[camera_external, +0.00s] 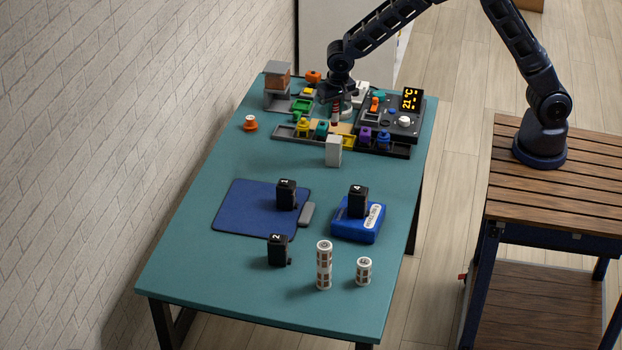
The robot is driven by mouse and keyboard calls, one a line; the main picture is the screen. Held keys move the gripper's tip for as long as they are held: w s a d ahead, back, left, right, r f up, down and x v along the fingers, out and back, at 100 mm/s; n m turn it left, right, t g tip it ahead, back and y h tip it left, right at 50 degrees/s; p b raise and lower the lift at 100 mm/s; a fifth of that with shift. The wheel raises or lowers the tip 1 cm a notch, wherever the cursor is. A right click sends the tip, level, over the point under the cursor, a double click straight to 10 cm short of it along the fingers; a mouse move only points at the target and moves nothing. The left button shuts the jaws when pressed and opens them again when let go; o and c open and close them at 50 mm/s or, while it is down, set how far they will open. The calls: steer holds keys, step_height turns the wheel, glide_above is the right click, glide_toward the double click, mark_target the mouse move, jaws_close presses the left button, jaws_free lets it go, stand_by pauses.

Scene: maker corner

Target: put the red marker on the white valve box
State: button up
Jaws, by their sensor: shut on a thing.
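My gripper (337,101) points down over the far part of the teal table, above the parts tray. It is shut on a small, narrow thing with dark red and pale parts, which seems to be the red marker (336,117). The marker is too small and partly hidden to make out fully, and I cannot tell whether it touches the tray. A plain white upright box (333,151), which seems to be the white valve box, stands on the table just in front of the tray, nearer the camera than my gripper.
The tray (282,133) holds several coloured pieces; a dark panel with a display (410,100) is beside it.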

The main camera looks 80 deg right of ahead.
mark_target(334, 123)
steer(key=shift+f, duration=2.5)
steer(key=shift+f, duration=0.15)
steer(key=o, duration=1)
